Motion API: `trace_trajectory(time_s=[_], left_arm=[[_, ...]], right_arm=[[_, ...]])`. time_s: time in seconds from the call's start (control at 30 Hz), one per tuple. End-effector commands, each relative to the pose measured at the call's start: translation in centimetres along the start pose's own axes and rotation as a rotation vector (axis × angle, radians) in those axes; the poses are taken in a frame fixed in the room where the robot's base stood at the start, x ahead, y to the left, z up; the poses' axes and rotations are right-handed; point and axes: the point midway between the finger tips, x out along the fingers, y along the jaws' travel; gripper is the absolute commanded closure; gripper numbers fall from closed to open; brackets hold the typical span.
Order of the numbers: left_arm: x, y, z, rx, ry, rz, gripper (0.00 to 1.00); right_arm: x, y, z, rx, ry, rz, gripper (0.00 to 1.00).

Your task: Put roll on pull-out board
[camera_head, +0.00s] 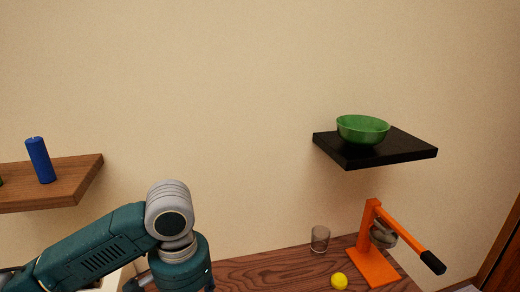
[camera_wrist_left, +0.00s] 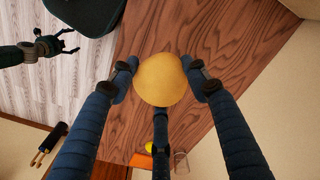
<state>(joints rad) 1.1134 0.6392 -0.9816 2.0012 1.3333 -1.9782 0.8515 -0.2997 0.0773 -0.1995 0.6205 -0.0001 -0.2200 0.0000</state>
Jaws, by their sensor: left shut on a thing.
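The roll (camera_wrist_left: 161,80), a round golden-brown bun, shows in the left wrist view between the dark fingers of my left gripper (camera_wrist_left: 160,72), which is shut on it. Wood-grained tabletop (camera_wrist_left: 222,48) lies beneath; the gap between roll and wood cannot be judged. In the head view my left arm reaches over the left part of this tabletop (camera_head: 265,268), and the roll is hidden or out of frame. I cannot tell which surface is the pull-out board. My right gripper (camera_wrist_left: 68,42) appears at the upper left of the left wrist view, with fingers apart and empty.
An orange press (camera_head: 370,262) with a black-handled lever, a yellow ball-like thing (camera_head: 339,281) and a clear glass (camera_head: 320,238) stand on the tabletop. A green bowl (camera_head: 362,129) sits on a black wall shelf (camera_head: 415,148). A blue cylinder (camera_head: 40,160) stands on a wooden shelf (camera_head: 85,172).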

Motion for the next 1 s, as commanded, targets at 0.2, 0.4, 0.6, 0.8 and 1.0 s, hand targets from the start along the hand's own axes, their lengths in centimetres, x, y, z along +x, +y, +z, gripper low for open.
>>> trace_trajectory(time_s=[0.2,0.4,0.6,0.8,1.0], left_arm=[[-0.6,-1.6,5.1,-0.237,-0.001,-0.005,0.79],[-0.7,-1.8,7.5,-0.345,-0.011,-0.001,0.79],[-0.7,-1.6,7.2,-0.34,-0.011,0.001,0.79],[-0.3,-0.7,3.2,-0.168,0.0,0.005,0.79],[0.2,0.6,-0.8,0.04,-0.004,0.005,0.79]], right_arm=[[0.0,0.4,0.1,-0.002,-0.001,0.005,0.2],[0.0,0.4,0.1,-0.002,-0.001,0.004,0.2],[0.0,0.4,0.1,-0.002,-0.001,0.004,0.2],[0.0,0.4,0.1,-0.002,-0.001,0.004,0.2],[0.0,0.3,0.1,-0.002,-0.001,0.003,0.2]])
